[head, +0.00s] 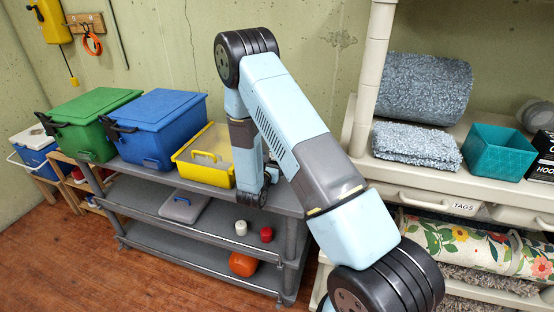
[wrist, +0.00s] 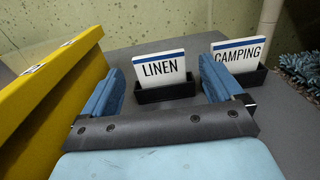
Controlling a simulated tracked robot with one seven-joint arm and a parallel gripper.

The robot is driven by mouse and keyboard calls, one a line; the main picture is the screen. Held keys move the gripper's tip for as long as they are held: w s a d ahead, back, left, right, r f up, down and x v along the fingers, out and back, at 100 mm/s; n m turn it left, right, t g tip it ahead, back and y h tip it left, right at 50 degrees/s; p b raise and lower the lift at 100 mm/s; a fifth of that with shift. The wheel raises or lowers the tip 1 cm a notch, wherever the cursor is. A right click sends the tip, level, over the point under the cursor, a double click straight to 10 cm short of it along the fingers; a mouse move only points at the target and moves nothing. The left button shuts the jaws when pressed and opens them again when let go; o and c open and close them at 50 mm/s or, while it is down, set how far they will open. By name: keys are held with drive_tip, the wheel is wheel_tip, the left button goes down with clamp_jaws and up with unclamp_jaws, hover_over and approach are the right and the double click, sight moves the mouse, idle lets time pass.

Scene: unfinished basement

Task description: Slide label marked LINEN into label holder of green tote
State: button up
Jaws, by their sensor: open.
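The LINEN label (wrist: 160,69) is a white card with a blue top edge, upright in a small black stand (wrist: 166,93) on the grey shelf top. My gripper (wrist: 162,70) is open, its two blue fingers apart with the LINEN label showing between them; I cannot tell whether either finger touches it. In the head view my arm hides the labels and most of the gripper. The green tote (head: 99,104), lid closed, stands at the left end of the shelf unit.
The CAMPING label (wrist: 237,52) stands in another black stand, right of the right finger. The yellow tote (wrist: 45,100) is close on the gripper's left. A blue tote (head: 161,112) stands between the yellow and green totes. A drawer marked TAGS (head: 425,201) is at right.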

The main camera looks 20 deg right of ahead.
drive_tip(key=shift+w+d, duration=0.3)
drive_tip(key=shift+w, duration=0.15)
drive_tip(key=shift+c, duration=0.2)
drive_tip(key=c, duration=1.1)
